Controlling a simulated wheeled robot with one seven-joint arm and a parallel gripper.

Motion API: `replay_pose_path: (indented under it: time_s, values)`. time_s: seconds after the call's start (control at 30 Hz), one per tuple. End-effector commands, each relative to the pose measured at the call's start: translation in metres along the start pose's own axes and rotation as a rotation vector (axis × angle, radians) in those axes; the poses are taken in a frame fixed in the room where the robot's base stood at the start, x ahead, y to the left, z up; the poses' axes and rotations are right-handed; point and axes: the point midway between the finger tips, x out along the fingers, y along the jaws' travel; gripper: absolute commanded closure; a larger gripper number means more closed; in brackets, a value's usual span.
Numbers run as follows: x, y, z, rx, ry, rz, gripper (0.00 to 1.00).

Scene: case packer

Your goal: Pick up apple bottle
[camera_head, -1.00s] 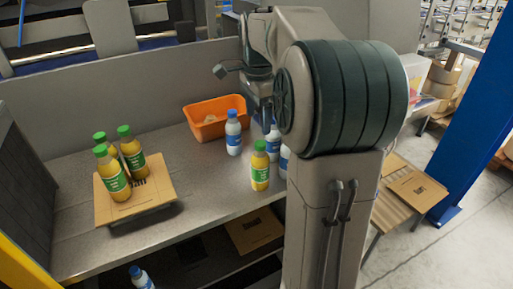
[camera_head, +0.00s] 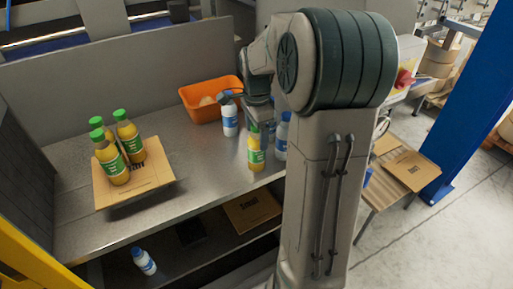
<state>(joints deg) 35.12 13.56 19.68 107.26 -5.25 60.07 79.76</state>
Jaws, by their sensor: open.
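A yellow apple bottle with a green label (camera_head: 256,157) stands upright on the grey table near its front edge. My gripper (camera_head: 257,125) is open and points down right over this bottle, hiding its cap; whether it touches the bottle I cannot tell. Three more yellow bottles with green caps (camera_head: 112,165) stand together on a flat cardboard piece (camera_head: 160,178) at the left of the table.
White-and-blue bottles stand close by, one behind left (camera_head: 229,121) and one at right (camera_head: 281,143). An orange bin (camera_head: 203,110) stands behind. Another white-and-blue bottle (camera_head: 144,261) is on the lower shelf. The table's middle is clear.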

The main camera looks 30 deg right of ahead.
Motion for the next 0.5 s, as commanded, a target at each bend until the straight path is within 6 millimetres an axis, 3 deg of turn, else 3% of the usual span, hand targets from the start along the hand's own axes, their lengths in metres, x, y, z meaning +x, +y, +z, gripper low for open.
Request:
replay_pose_path:
  time_s: [0.13,0.37,0.5]
  values:
    - [0.0137,-0.0001,0.0000,-0.001,-0.001,0.001,0.25]
    - [0.0153,-0.0004,0.0000,-0.001,0.000,-0.001,0.25]
    - [0.0151,-0.0004,0.0001,-0.001,0.000,-0.001,0.61]
